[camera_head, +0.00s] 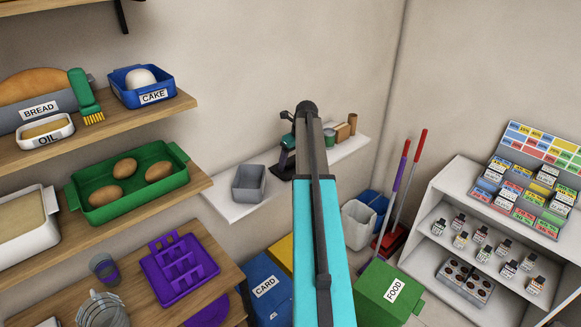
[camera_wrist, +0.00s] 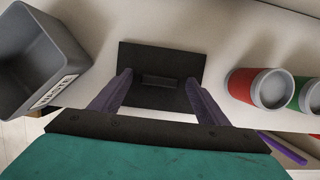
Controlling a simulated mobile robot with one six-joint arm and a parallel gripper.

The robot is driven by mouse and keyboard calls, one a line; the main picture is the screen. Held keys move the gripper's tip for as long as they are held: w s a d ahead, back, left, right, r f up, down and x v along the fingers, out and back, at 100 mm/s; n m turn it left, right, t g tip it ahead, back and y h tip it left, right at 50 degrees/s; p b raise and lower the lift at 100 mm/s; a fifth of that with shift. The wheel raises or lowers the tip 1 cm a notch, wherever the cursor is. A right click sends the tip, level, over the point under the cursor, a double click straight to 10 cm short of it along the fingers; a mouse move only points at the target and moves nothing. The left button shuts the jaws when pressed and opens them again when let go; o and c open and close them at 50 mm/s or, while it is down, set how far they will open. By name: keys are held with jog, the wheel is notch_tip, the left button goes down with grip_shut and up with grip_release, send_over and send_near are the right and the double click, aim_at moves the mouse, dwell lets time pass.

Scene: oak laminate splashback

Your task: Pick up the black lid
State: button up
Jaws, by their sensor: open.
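The black lid (camera_wrist: 158,56) is a flat, dark square plate with a low raised bar in its middle. It lies on the pale shelf in the wrist view. My gripper (camera_wrist: 157,90) is open, with one dark finger near the lid's left side and the other near its right side. Nothing is held between the fingers, and I cannot tell whether they touch the lid. The lid's near edge is close to the dark front of my gripper's body.
A grey bin (camera_wrist: 42,60) with a white label stands left of the lid; it also shows in the head view (camera_head: 249,183). A red cup (camera_wrist: 258,88) and a green cup (camera_wrist: 307,95) stand to the right. The pale shelf (camera_head: 232,208) has bare room at its left end.

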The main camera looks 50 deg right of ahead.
aim_at(292, 162)
dwell(0.3)
jog(key=c, duration=1.1)
jog(key=shift+r, duration=0.15)
jog(key=shift+r+b, duration=1.3)
jog(key=shift+r, duration=0.25)
jog(key=shift+s+a+r+b, duration=0.35)
jog(key=shift+s+b, duration=0.6)
jog(key=shift+s, duration=1.7)
jog(key=shift+s+a+r+b, duration=0.2)
jog(key=shift+s+a+b, duration=0.55)
jog(key=shift+s, duration=1.85)
jog(key=shift+s+a+r+b, duration=0.25)
jog(key=shift+s+b, duration=0.85)
jog(key=shift+s, duration=1.55)
